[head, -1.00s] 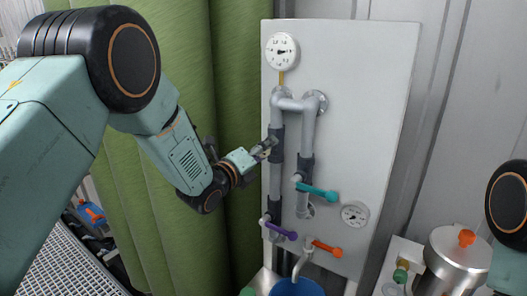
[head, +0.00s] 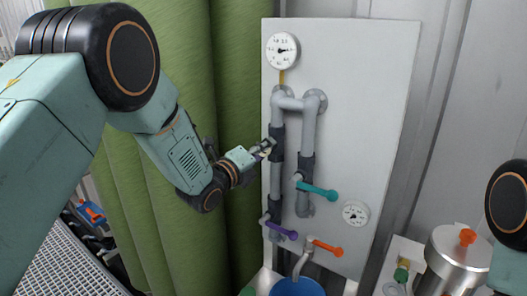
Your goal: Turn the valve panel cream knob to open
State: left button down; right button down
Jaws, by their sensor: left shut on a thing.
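The white valve panel (head: 372,110) stands upright in the middle, with grey pipes (head: 311,130) on its front. My left gripper (head: 265,148) is at the left pipe, about halfway up, beside its dark upper fitting (head: 277,142). Its fingers are shut on a small pale thing that fits the cream knob. The fingers hide nearly all of it, so its angle cannot be told. My right gripper is not in view.
A teal handle (head: 318,190), a purple handle (head: 282,232) and an orange handle (head: 327,247) stick out below. Two gauges (head: 282,50) are on the panel. A blue bucket (head: 297,287) and a steel vessel (head: 457,262) stand below. A green curtain (head: 236,80) hangs left.

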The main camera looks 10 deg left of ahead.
pick_arm(q)
jog(key=n+b, duration=0.1)
jog(key=n, duration=0.6)
jog(key=shift+f+n, duration=0.1)
jog(key=shift+n, duration=0.3)
jog(key=n, duration=0.4)
jog(key=shift+b, duration=0.3)
jog(key=n, duration=0.5)
jog(key=n+p, duration=0.1)
jog(key=n, duration=0.3)
jog(key=shift+n, duration=0.3)
jog(key=n+p, duration=0.1)
jog(key=n, duration=0.3)
jog(key=shift+d, duration=0.1)
jog(key=n+p, duration=0.1)
jog(key=n, duration=0.4)
jog(key=shift+p, duration=0.35)
jog(key=shift+n+p, duration=0.6)
jog(key=shift+n, duration=1.6)
